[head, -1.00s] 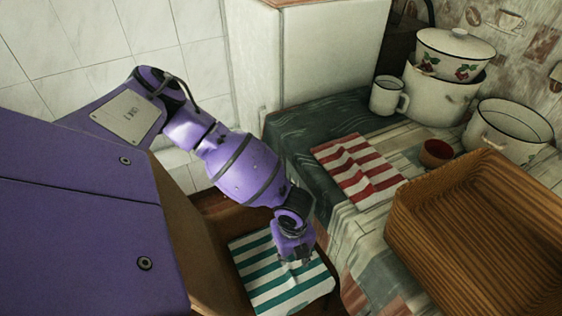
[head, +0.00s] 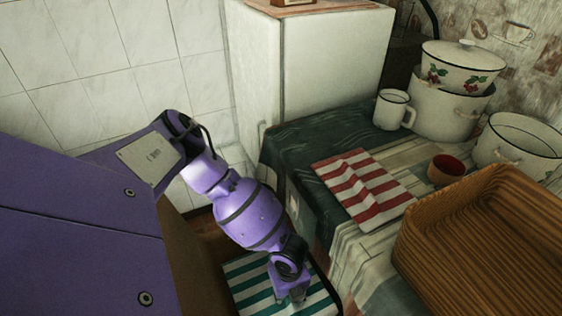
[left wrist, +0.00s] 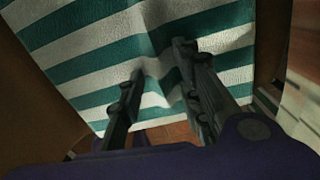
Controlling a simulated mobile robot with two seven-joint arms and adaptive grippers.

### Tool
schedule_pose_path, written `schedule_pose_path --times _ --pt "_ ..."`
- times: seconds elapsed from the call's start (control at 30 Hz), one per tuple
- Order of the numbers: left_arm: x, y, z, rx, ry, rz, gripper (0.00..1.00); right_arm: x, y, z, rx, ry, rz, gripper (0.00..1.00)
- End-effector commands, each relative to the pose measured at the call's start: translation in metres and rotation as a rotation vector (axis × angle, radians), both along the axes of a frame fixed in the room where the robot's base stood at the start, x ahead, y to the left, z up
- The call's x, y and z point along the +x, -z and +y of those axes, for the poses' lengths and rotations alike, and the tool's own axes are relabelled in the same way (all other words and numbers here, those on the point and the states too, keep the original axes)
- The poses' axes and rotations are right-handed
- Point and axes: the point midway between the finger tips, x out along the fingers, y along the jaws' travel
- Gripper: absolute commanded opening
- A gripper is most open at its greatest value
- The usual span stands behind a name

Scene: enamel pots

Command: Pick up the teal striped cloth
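The teal striped cloth (head: 252,284) lies on a low seat-like surface at the lower middle of the head view. It has white and teal stripes and fills much of the left wrist view (left wrist: 90,60). My left gripper (head: 294,296) is over the cloth, pointing down. In the left wrist view its two fingers (left wrist: 160,62) are spread apart, on either side of a raised fold in the cloth. Whether the fingers touch the fold is unclear. My right gripper is not in view.
On the counter to the right lie a red striped cloth (head: 366,188) and a wicker basket (head: 480,250). A small red bowl (head: 446,169), a white mug (head: 393,110) and enamel pots (head: 435,108) stand behind. The counter's edge is close beside my left arm.

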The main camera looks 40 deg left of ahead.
Motion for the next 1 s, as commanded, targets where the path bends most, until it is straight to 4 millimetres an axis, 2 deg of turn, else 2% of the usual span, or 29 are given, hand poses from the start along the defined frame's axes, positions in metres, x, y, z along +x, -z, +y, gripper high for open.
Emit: schedule_pose_path --times 0.1,0.33,0.77,0.87,1.0 --pt "0.0 -0.001 0.0 0.0 0.0 0.0 0.31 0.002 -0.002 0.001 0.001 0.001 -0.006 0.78" --pt "0.0 -0.001 0.0 0.0 0.0 0.0 0.01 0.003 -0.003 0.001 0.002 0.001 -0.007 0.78" --pt "0.0 -0.003 0.0 0.0 0.0 0.0 0.0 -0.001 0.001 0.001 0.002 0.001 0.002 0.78" --pt "0.001 -0.009 0.0 -0.001 0.0 0.0 0.0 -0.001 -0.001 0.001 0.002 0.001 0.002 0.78" --pt "0.002 -0.028 0.0 -0.001 0.0 -0.003 0.0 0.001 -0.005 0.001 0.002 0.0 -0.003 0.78"
